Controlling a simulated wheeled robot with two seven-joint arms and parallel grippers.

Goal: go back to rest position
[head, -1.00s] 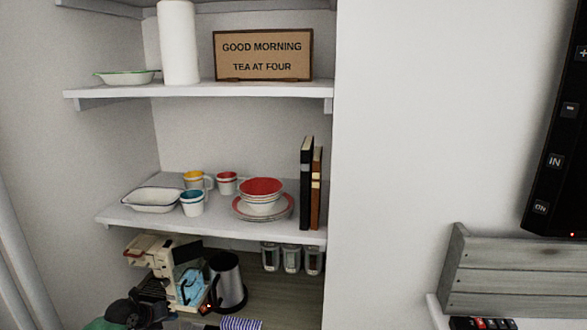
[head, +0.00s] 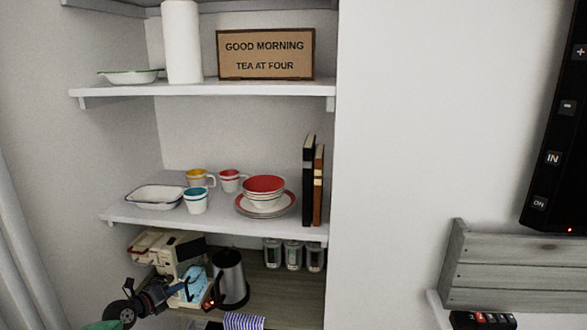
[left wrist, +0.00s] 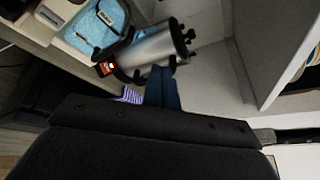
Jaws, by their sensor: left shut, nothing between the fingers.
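My left gripper (head: 176,289) is low at the left of the head view, in front of the white coffee machine and near the kettle. In the left wrist view its blue fingers (left wrist: 162,90) are together with nothing between them. The steel kettle (left wrist: 155,50) with black trim lies beyond the fingertips in that view; I cannot tell whether they touch it. The kettle (head: 230,278) stands upright on the wooden counter in the head view. My right gripper is in neither view.
A white shelf (head: 160,217) with cups, bowls and books overhangs the counter (head: 285,290). The white coffee machine (head: 172,252) with a light-blue cloth (head: 192,286) stands left of the kettle. Several jars (head: 292,254) stand behind. A striped cloth (head: 243,321) lies in front.

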